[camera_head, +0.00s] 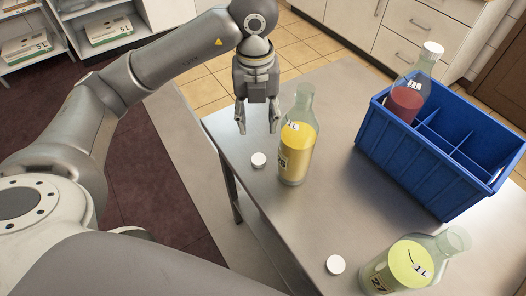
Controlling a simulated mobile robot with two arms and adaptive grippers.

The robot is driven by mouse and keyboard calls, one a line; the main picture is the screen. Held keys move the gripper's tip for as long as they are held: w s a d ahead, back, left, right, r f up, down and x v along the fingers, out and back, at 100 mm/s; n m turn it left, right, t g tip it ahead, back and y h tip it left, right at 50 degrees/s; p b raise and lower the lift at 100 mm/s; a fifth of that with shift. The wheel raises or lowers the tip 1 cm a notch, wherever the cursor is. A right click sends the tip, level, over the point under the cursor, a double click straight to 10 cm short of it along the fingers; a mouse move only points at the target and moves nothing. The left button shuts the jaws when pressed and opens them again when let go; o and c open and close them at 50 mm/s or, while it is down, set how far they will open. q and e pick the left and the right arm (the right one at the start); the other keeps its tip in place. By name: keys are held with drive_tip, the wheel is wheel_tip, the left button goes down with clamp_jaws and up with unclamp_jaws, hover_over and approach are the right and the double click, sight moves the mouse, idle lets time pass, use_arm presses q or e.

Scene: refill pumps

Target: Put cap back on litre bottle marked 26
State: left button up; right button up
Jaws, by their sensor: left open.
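A clear bottle of yellow liquid (296,145) stands upright and uncapped near the left edge of the steel table. Its shoulder label reads 1L; the side number looks like 26 but is partly turned away. A white cap (259,160) lies on the table just left of this bottle. My left gripper (257,126) points down, open and empty, above and behind the cap and left of the bottle's neck. My right gripper is out of view.
An uncapped bottle marked 27 (408,264) is at the lower right, with another white cap (335,264) to its left. A blue divided crate (408,166) at the right holds a white-capped bottle of red liquid (406,98). Bare tabletop (335,200) lies between.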

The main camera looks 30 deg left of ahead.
use_arm(q)
hover_over(259, 159)
wheel_tip(259, 159, down, 10)
drive_tip(key=shift+f, duration=0.2)
idle(0.7)
wheel_tip(259, 159, down, 5)
drive_tip(key=shift+s, duration=0.1)
idle(0.4)
drive_tip(key=c, duration=0.4)
